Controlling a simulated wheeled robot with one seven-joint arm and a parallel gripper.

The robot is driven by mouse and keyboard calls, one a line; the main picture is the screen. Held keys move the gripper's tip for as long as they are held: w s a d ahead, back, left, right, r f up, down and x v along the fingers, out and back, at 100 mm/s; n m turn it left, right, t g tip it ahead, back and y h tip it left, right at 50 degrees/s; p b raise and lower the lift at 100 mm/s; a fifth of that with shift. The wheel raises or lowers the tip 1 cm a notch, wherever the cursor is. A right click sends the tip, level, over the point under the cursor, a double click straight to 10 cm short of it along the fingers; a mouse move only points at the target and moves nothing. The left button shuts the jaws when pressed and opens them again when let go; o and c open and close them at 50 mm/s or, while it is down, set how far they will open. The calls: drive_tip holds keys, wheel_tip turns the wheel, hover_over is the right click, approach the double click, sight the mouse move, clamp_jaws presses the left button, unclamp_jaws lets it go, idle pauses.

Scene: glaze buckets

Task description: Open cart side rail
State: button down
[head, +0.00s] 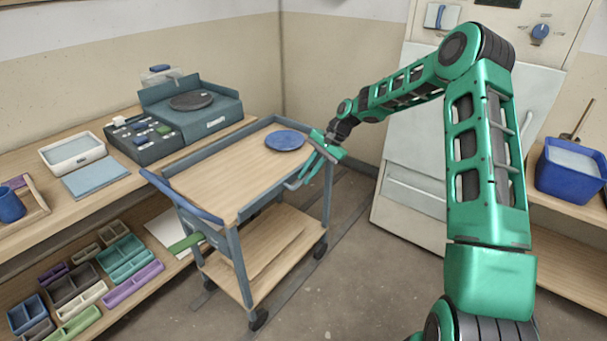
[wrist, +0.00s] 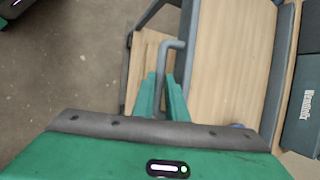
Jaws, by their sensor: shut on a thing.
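The cart (head: 226,178) has a wooden top, a grey frame and a lower wooden shelf. Its grey side rail (head: 291,184) shows by the right side, with a bent bar close to my fingers. In the wrist view the bent grey bar (wrist: 174,46) runs down between my green fingers, and the wooden cart top (wrist: 228,60) lies to its right. My gripper (head: 318,162) is at the cart's right side, shut on the bar; it also shows in the wrist view (wrist: 164,92). The fingers partly hide the bar. I cannot tell how far the rail is swung.
A blue plate (head: 285,140) lies on the cart top near its far right corner. A workbench (head: 100,190) with trays and a turntable device (head: 190,105) stands at left. A pale cabinet (head: 415,150) stands behind my arm. Floor (head: 330,260) is clear right of the cart.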

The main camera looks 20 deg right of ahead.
wheel_tip(320, 180, down, 9)
drive_tip(key=s+d+n+t+y, duration=0.1)
drive_tip(key=n+t+y, duration=0.3)
drive_tip(key=t+y, duration=0.5)
drive_tip(key=shift+s+d+y, duration=0.3)
drive_tip(key=shift+s+y, duration=0.3)
drive_tip(key=shift+y, duration=0.1)
idle(0.3)
drive_tip(key=c, duration=2)
unclamp_jaws()
drive_tip(key=shift+c, duration=0.2)
drive_tip(key=v, duration=1)
drive_tip(key=shift+s+d+f, duration=0.15)
drive_tip(key=shift+d+f, duration=0.15)
